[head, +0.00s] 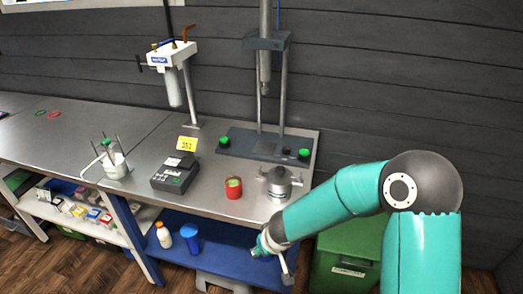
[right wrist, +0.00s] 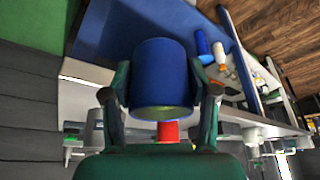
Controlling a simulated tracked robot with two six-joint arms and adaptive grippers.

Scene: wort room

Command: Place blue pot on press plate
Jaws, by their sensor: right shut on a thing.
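The blue pot (right wrist: 162,78) is between the two green fingers of my right gripper (right wrist: 163,68) in the right wrist view, which is shut on it. In the head view my right gripper (head: 274,246) is at the front edge of the bench, over the blue lower shelf; I cannot make out the pot there. The press plate (head: 240,138) is the dark base under the press at the back of the bench, apart from the gripper. My left gripper is not in view.
A red pot (head: 233,193) and a grey metal pot (head: 279,188) stand on the bench between gripper and press. A black scale (head: 174,176) is left of them. A white bottle (head: 163,236) and blue cup (head: 190,240) stand on the lower shelf. Press columns (head: 284,95) rise behind.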

